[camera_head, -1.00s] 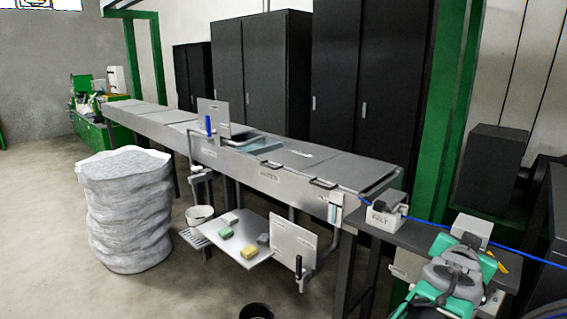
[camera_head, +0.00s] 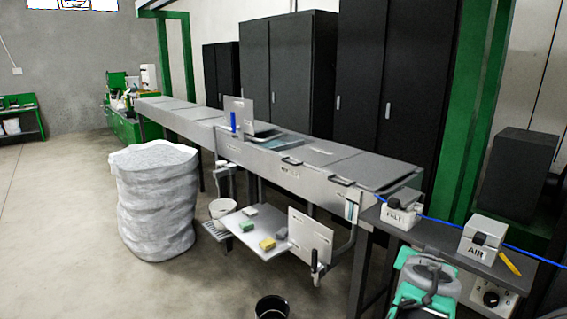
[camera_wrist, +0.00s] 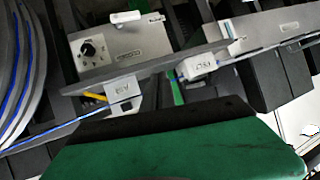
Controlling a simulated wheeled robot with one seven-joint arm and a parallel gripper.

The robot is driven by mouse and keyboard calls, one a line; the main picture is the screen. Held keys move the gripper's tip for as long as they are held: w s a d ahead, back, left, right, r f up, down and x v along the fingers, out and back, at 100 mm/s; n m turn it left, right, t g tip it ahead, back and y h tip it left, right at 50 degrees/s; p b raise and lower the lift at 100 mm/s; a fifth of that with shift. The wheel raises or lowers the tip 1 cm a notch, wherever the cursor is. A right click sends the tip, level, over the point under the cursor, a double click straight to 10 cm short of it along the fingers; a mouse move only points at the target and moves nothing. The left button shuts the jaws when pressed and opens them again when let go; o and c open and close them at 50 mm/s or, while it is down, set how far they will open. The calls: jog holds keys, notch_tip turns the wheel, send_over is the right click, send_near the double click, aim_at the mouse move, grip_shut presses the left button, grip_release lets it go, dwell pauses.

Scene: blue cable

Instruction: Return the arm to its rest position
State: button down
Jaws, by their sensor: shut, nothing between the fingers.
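My green and grey arm (camera_head: 428,282) is folded low at the bottom right of the head view, in front of the side bench. In the wrist view my gripper (camera_wrist: 165,115) shows as a broad green part with a dark front edge, shut and empty. Its fingertips are not distinct. The blue cable (camera_head: 520,249) runs past the white box marked FELT (camera_head: 396,216) and the box marked AIR (camera_head: 478,240). The cable also shows in the wrist view (camera_wrist: 60,131), apart from my gripper.
A long grey bench line (camera_head: 300,172) runs to the back left. A dial box (camera_head: 490,297) is under the side bench, with a yellow marker (camera_head: 509,263) above. A black bucket (camera_head: 271,308) and a wrapped white stack (camera_head: 155,200) stand on the floor. Open floor lies left.

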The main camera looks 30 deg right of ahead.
jog(key=w+a+f+n+y, duration=0.3)
jog(key=w+a+f, duration=0.1)
jog(key=a, duration=0.5)
jog(key=w+a+f+n+y, duration=0.2)
jog(key=w+a+f, duration=0.15)
jog(key=a, duration=0.45)
jog(key=w+a+f+n+y, duration=0.3)
jog(key=a+f, duration=0.1)
jog(key=a, duration=0.5)
jog(key=s+a+f+n+g+y, duration=0.1)
jog(key=s+a+f+n+g, duration=0.15)
jog(key=a, duration=0.55)
jog(key=s+a+f+n+g+y, duration=0.1)
jog(key=s+a+f+n+y, duration=0.15)
jog(key=a, duration=0.55)
notch_tip(320, 180, up, 8)
jog(key=a+n+p, duration=0.1)
jog(key=p, duration=0.3)
jog(key=shift+a+f+t+h, duration=0.15)
jog(key=shift+t+h, duration=0.2)
jog(key=shift+w, duration=0.1)
